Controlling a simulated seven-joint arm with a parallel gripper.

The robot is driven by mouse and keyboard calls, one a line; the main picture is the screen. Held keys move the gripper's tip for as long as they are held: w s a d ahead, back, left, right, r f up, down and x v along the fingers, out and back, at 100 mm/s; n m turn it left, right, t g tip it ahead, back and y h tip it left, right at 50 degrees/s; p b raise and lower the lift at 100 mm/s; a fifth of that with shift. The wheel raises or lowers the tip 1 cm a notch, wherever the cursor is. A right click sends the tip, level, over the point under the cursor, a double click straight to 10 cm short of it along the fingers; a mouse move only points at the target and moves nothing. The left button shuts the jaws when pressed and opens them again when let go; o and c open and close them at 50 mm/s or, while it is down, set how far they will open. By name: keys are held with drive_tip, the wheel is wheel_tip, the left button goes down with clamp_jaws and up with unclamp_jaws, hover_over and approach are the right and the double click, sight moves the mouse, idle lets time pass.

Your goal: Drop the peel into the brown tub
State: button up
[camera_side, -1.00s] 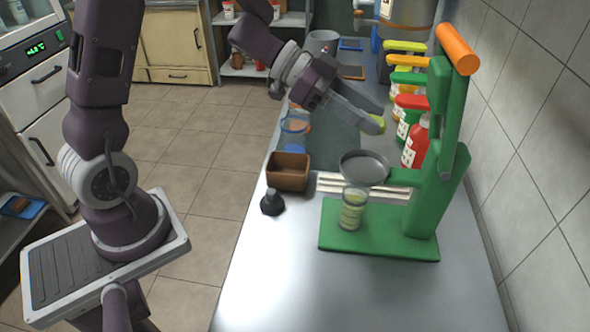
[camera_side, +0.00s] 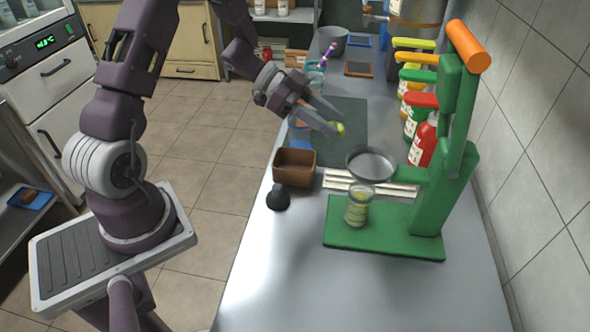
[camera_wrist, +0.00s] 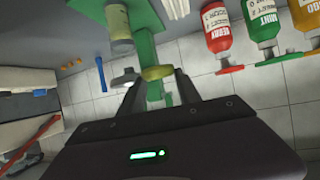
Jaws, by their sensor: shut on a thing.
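A small yellow-green peel (camera_side: 339,129) is held at the fingertips of my gripper (camera_side: 335,123), above the counter. In the wrist view the peel (camera_wrist: 158,72) shows between the two finger ends. The brown tub (camera_side: 294,180), an open square box, stands on the counter near its left edge. My gripper is behind the tub and to its right in the side view, higher than its rim. The tub's floor looks empty, though part of it is hidden by the front wall.
A green press (camera_side: 425,205) with an orange handle stands right of the tub. Its round strainer pan (camera_side: 370,163) hangs over a glass (camera_side: 357,210) of greenish juice. A dark knob-like object (camera_side: 278,198) sits before the tub. Bottles, including a red one (camera_side: 422,142), line the wall.

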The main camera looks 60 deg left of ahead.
drive_tip(key=shift+s+a+f, duration=0.6)
drive_tip(key=shift+a+f, duration=0.75)
drive_tip(key=shift+f, duration=0.9)
drive_tip(key=shift+s+a+f, duration=0.65)
drive_tip(key=shift+a+f, duration=0.7)
drive_tip(key=shift+f, duration=0.9)
drive_tip(key=shift+s+a+f, duration=0.6)
drive_tip(key=shift+a+f, duration=0.75)
drive_tip(key=shift+f, duration=0.9)
drive_tip(key=o, duration=1.4)
